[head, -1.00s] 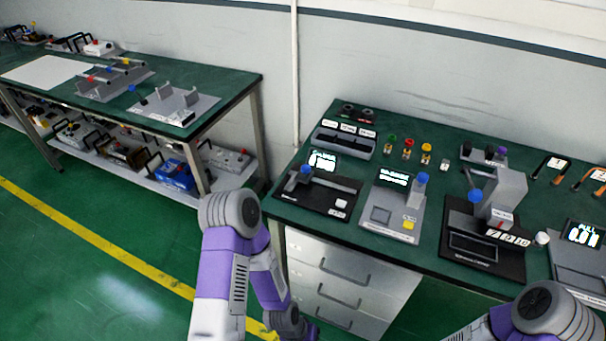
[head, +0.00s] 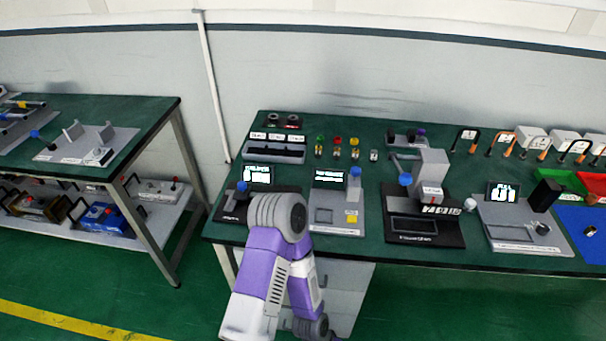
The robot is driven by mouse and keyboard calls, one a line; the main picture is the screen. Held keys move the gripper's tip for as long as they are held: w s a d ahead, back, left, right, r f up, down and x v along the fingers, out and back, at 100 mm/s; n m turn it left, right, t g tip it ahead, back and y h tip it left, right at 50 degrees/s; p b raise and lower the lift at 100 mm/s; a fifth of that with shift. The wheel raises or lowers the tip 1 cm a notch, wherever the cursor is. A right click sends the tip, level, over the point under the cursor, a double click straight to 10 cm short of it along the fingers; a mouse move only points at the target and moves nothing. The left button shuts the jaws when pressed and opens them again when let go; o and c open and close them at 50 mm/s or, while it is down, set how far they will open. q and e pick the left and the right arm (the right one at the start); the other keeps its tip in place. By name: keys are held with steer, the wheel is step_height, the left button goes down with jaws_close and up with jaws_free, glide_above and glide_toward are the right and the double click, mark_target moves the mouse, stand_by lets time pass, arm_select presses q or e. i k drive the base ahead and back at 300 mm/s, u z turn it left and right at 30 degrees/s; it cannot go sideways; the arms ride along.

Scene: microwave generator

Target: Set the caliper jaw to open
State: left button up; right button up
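The caliper appears to be the leftmost device on the green bench, a black base (head: 228,210) with a blue knob (head: 242,187) and a small lit display (head: 257,175). My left arm's purple and grey elbow covers its right part, so the beam and jaw are mostly hidden. I cannot tell whether the jaw is open or closed. The display's text is too blurred to read. My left arm comes up from the bottom, folded, in front of the bench. Neither my left nor my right gripper is in view.
Right of it on the bench (head: 350,254) stand a grey device (head: 322,216), a black-based press-like device (head: 428,231) and a grey display device (head: 508,238). Small coloured parts (head: 337,142) stand behind. A second bench (head: 150,118) is at the left, with green floor between.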

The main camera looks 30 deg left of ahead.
mark_target(241, 192)
steer(key=z, duration=0.8)
steer(key=k, duration=0.85)
steer(key=u, duration=1.05)
